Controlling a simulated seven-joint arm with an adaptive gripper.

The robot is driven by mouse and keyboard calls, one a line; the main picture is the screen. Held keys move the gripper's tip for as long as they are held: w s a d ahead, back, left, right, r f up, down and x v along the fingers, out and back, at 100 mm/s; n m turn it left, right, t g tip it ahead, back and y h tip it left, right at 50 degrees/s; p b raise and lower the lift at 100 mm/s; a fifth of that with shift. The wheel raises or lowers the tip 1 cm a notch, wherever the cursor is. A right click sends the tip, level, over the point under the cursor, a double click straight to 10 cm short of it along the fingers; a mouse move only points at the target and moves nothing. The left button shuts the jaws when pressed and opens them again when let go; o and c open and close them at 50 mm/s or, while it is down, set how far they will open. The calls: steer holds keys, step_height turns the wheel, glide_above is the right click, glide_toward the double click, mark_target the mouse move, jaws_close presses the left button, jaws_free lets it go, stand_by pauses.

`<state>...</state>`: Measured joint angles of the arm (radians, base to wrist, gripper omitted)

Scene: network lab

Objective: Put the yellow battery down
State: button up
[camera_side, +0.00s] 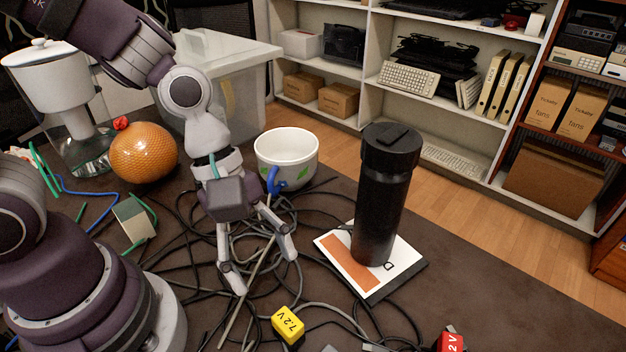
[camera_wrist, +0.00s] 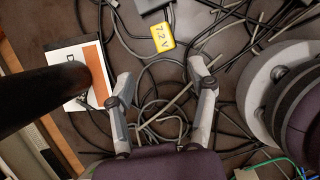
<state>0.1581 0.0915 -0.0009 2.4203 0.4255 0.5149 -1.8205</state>
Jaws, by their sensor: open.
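The yellow battery (camera_side: 288,324), marked 7.2V, lies on the dark table near the front, among cables. It also shows in the wrist view (camera_wrist: 162,39), beyond my fingertips. My gripper (camera_side: 265,275) is open and empty, pointing down over the tangle of cables, behind and to the left of the battery in the side view. In the wrist view, its two fingers (camera_wrist: 163,80) are spread apart with only cables and table between them. The battery is apart from both fingers.
A tall black bottle (camera_side: 380,205) stands on a white and orange book (camera_side: 345,262). A red battery (camera_side: 450,341) is at the front right. Cables (camera_side: 190,240) cover the middle; the right side is clearer.

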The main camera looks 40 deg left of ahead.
mark_target(287, 321)
steer(key=shift+n, duration=0.5)
steer(key=x, duration=1.1)
steer(key=shift+s+d+r, duration=0.1)
steer(key=shift+s+d, duration=0.25)
steer(key=shift+d, duration=0.05)
steer(key=shift+c, duration=0.3)
jaws_close()
